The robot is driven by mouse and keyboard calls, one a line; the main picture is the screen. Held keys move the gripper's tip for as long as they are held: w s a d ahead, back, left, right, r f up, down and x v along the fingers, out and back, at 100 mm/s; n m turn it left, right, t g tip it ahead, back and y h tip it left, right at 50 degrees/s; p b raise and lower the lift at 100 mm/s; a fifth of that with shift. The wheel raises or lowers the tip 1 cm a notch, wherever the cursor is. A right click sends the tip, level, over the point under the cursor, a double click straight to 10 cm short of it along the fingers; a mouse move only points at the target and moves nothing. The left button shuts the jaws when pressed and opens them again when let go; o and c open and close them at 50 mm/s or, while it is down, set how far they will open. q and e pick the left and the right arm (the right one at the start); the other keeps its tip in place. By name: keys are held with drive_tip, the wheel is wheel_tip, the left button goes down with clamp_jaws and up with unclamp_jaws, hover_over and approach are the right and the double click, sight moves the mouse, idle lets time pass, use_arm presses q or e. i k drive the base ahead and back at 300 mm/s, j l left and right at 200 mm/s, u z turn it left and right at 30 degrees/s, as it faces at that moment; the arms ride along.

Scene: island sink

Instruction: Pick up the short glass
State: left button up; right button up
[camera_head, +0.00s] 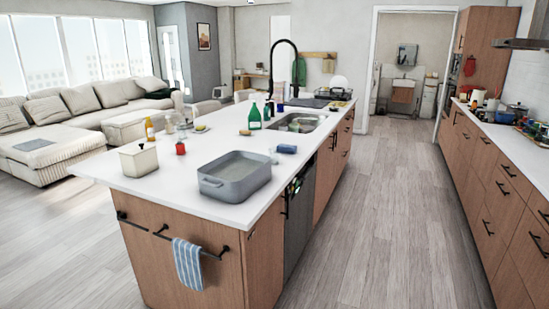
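On the island around the yellow bottle (150,131) are small clear shapes (170,124) that look like glassware. They are too small and faint for me to tell which, if any, is the short glass. They stand on the left side of the white island top, behind a small red-capped jar (180,148). Neither of my grippers shows in the head view, so I cannot see their state.
The floor aisle (375,210) is clear.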

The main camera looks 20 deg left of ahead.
sight(273, 152)
drive_tip(key=i+j, duration=0.2)
drive_tip(key=i, duration=0.55)
drive_tip(key=i+j+u, duration=0.1)
drive_tip(key=i, duration=0.6)
drive_tip(key=i+j, duration=0.25)
drive_tip(key=i, duration=0.5)
drive_tip(key=i+j, duration=0.15)
drive_tip(key=i, duration=0.55)
drive_tip(key=u, duration=0.05)
